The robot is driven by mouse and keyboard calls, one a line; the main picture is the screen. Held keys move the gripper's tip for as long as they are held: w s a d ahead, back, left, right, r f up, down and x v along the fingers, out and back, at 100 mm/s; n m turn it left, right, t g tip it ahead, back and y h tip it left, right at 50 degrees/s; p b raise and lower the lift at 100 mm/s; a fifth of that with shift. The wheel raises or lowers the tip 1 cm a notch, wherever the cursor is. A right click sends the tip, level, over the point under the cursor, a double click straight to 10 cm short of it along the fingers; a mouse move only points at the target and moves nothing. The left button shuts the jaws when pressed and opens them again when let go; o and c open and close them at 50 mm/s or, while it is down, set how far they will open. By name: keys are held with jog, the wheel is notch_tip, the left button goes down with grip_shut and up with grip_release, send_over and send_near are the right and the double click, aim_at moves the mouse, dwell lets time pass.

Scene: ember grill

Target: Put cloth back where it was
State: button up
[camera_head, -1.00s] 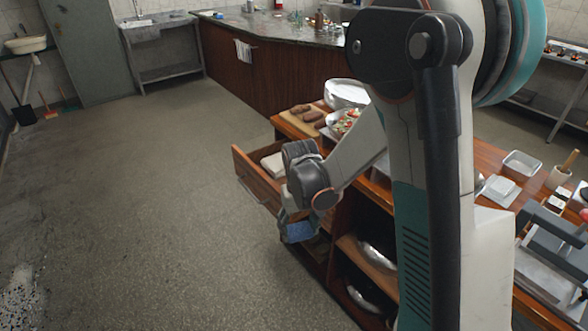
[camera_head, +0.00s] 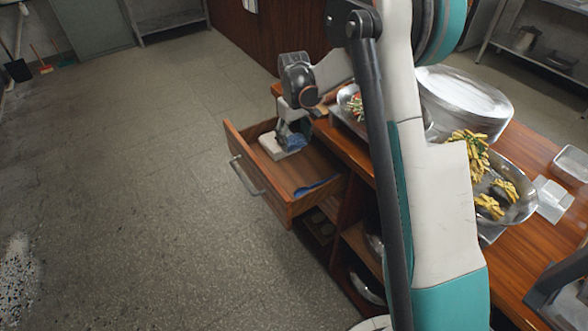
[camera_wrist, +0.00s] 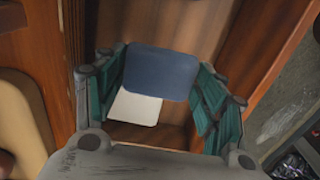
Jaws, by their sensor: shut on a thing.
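My gripper (camera_head: 290,138) is over the open wooden drawer (camera_head: 285,207), near its far end. It is shut on a blue cloth (camera_head: 296,143). In the wrist view the blue cloth (camera_wrist: 160,73) spans the space between the green fingers. A white folded piece (camera_head: 272,148) lies in the drawer by the gripper; in the wrist view it shows as a pale square (camera_wrist: 135,107) partly behind the blue cloth. I cannot tell whether the blue cloth touches it. A thin blue item (camera_head: 316,187) lies in the near part of the drawer.
Open shelves sit under the counter. The floor (camera_head: 140,200) left of the drawer is clear.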

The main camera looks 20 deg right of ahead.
aim_at(294, 172)
notch_tip(294, 172, down, 13)
jog(key=b, duration=0.3)
jog(key=shift+s+b, duration=0.1)
jog(key=shift+b, duration=0.25)
jog(key=shift+f, duration=0.2)
jog(key=o, duration=1.1)
jog(key=shift+r, duration=0.1)
